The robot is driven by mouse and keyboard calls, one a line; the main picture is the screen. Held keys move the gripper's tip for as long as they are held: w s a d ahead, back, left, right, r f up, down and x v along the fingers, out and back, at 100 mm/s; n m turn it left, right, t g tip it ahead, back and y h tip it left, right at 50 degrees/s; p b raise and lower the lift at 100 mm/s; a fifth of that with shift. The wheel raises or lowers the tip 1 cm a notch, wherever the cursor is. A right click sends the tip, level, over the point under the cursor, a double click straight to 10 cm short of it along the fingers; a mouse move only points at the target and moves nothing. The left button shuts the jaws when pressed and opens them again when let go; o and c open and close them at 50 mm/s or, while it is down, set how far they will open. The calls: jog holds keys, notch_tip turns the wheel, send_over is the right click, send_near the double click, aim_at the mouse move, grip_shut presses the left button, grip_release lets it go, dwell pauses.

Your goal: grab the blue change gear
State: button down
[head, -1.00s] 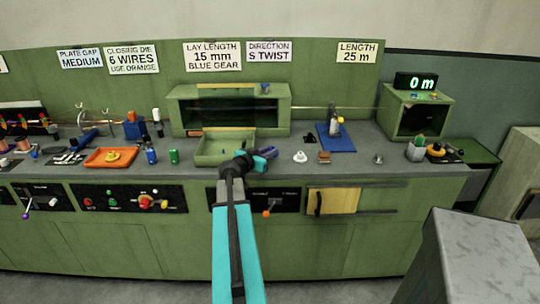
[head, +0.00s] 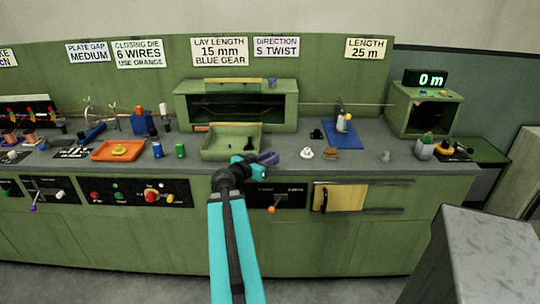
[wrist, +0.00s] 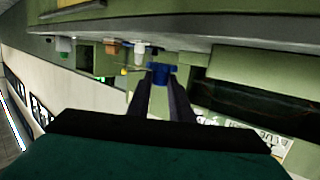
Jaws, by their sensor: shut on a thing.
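My gripper (head: 264,160) is above the front edge of the bench, just right of the green tray (head: 205,153). In the wrist view, its two dark fingers (wrist: 160,80) are shut on a small blue thing, which I take for the blue change gear (wrist: 160,70). The gear sits between the fingertips, and its lower part is hidden by them. In the head view, a blue-purple shape (head: 268,158) shows at the gripper's end, too small to make out clearly.
An orange tray (head: 98,153), a blue can (head: 157,150) and a green can (head: 180,150) stand to the left. A white piece (head: 306,153), a brown block (head: 330,154) and a blue mat (head: 348,142) lie to the right. A green cabinet (head: 185,108) stands behind.

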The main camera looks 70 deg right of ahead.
jog(key=shift+a+r+p, duration=0.2)
jog(key=shift+p, duration=0.5)
jog(key=a+p, duration=0.2)
jog(key=p, duration=0.6)
jog(key=shift+s+r, duration=0.15)
jog(key=a+p, duration=0.1)
jog(key=p, duration=0.4)
jog(key=shift+a, duration=0.2)
jog(key=shift+s+a+p, duration=0.1)
jog(key=shift+a+p, duration=0.2)
jog(key=shift+p, duration=0.85)
jog(key=shift+a+p, duration=0.3)
jog(key=shift+p, duration=0.35)
